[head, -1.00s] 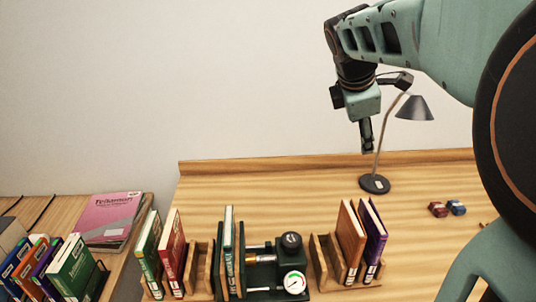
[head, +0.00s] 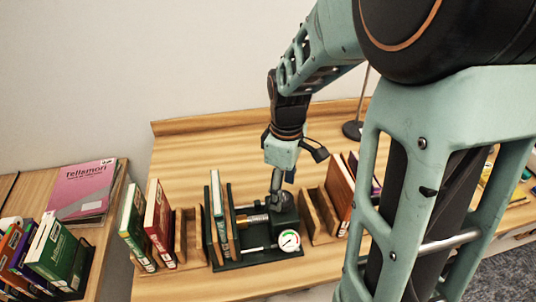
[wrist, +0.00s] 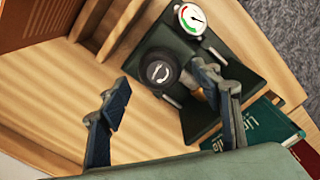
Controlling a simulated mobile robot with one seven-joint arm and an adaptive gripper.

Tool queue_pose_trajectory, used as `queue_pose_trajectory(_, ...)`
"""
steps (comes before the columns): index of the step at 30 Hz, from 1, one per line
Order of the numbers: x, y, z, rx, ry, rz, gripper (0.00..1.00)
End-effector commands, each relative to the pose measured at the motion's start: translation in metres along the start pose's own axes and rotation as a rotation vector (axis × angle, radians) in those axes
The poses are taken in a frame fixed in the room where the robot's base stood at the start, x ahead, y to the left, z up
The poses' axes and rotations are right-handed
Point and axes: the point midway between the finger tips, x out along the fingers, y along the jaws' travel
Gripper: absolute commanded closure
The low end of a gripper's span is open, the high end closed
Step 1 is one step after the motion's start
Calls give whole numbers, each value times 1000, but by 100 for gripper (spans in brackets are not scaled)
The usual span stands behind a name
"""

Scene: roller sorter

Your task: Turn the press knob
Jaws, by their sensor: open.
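The press (head: 258,252) is a dark green stand on the table with a brass shaft, a round white gauge (head: 289,240) and a green book (head: 218,210) upright at its left end. The round black press knob (wrist: 158,71) has a pale curved mark on its top and also shows in the head view (head: 287,204), partly behind my gripper. My gripper (head: 276,192) points down over the knob. In the wrist view its two blue-grey fingers (wrist: 160,78) are spread wide, with the knob between their tips. I cannot tell whether either finger touches it.
Wooden racks (head: 318,218) with upright books stand on both sides of the press. A red book (head: 158,222) stands to its left. A lamp base (head: 353,130) stands behind my arm.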

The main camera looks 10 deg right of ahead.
Motion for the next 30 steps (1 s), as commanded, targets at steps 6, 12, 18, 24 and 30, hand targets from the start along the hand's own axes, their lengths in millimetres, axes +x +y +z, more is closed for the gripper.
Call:
queue_pose_trajectory(6,28,0,0,-1,-2,-1,42)
queue_pose_trajectory(12,34,0,0,-1,0,2,42)
queue_pose_trajectory(18,33,0,0,-1,0,2,44)
queue_pose_trajectory(24,33,1,0,-2,0,2,66)
queue_pose_trajectory(30,33,1,0,-1,0,2,83)
